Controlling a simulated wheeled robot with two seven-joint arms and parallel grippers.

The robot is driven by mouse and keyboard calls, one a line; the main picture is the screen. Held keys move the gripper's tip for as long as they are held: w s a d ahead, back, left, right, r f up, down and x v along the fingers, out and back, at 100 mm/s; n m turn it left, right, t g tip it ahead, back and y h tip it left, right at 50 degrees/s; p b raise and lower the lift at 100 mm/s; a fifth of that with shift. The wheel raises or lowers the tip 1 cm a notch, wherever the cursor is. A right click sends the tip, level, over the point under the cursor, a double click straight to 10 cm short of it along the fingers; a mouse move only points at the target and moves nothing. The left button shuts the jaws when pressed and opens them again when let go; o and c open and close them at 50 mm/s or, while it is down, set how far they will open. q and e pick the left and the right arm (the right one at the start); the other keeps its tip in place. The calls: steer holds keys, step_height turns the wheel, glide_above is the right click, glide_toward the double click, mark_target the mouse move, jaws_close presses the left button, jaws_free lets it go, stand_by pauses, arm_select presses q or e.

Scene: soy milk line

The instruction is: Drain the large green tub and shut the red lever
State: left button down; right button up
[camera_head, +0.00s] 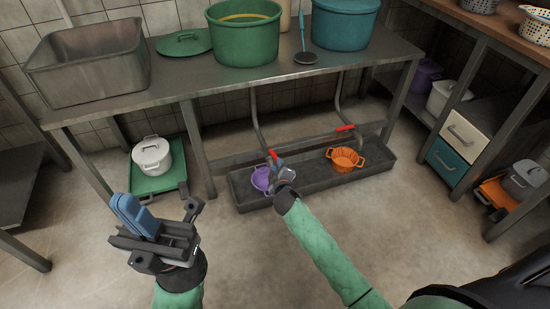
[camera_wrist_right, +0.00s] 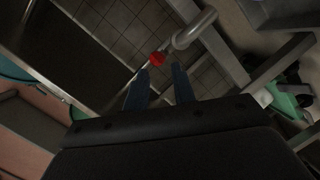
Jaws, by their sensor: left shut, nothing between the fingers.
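The large green tub (camera_head: 245,45) stands on the metal table with yellowish liquid in it. Below it a drain pipe (camera_head: 254,115) comes down to a red lever (camera_head: 272,154). My right gripper (camera_head: 276,163) is at this lever; in the right wrist view its blue fingers (camera_wrist_right: 158,72) are apart, with the red lever (camera_wrist_right: 157,58) just beyond the tips. I cannot tell whether they touch, and no flow is visible. A purple colander (camera_head: 260,179) sits below, partly hidden by my gripper. My left gripper (camera_head: 122,203) is shut and empty, front left.
A teal tub (camera_head: 344,27) stands on the table (camera_head: 215,74), with another red lever (camera_head: 345,128) and an orange colander (camera_head: 346,160) below. A long trough (camera_head: 312,185) holds both colanders. A metal basin, green lid and ladle are on the table. The front floor is clear.

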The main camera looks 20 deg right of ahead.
mark_target(275, 156)
steer(key=shift+b+x, duration=0.7)
steer(key=shift+x, duration=2.6)
steer(key=shift+c, duration=0.5)
jaws_close()
